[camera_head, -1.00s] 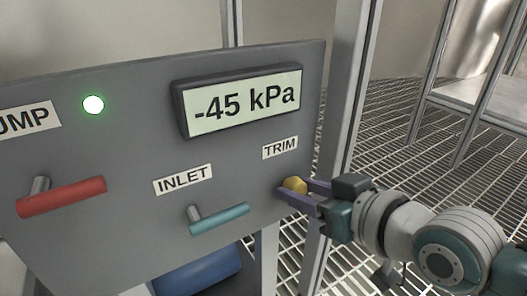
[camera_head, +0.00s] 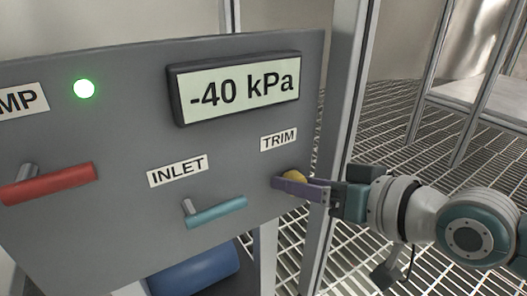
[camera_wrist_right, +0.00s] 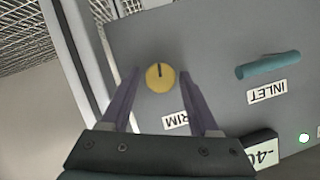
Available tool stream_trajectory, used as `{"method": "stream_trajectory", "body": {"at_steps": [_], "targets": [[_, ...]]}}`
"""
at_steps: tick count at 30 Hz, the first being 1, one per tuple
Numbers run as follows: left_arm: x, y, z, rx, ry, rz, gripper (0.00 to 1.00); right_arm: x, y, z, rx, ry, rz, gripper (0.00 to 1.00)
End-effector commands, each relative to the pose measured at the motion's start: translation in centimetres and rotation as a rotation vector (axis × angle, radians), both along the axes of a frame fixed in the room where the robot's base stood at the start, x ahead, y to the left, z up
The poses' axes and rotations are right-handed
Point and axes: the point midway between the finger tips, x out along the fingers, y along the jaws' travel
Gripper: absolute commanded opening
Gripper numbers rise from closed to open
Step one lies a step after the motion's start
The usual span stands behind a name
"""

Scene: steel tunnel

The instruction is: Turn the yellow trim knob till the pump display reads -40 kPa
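The pump display (camera_head: 240,88) reads -40 kPa. The yellow trim knob (camera_head: 294,176) is at the panel's lower right, under the TRIM label (camera_head: 278,139). My right gripper (camera_head: 287,181) comes from the right, with its purple fingers around the knob. The near finger partly hides the knob in the head view. In the right wrist view the knob (camera_wrist_right: 160,77), with its dark pointer mark, is between the fingertips (camera_wrist_right: 159,74). A narrow gap shows on each side of it, so the fingers look open. My left gripper is not in view.
The grey panel (camera_head: 110,120) also carries a teal inlet handle (camera_head: 217,212), a red handle (camera_head: 50,184) and a lit green lamp (camera_head: 84,88). A metal post (camera_head: 347,95) stands behind the panel's right edge. Open grating floor (camera_head: 400,140) lies to the right.

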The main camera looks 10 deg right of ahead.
Motion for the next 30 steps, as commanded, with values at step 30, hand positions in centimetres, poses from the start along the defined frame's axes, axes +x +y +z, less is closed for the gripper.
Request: {"method": "stream_trajectory", "body": {"at_steps": [30], "targets": [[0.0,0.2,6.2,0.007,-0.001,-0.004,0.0,-8.0,-4.4,3.6,-0.002,-0.001,0.001,0.74]]}}
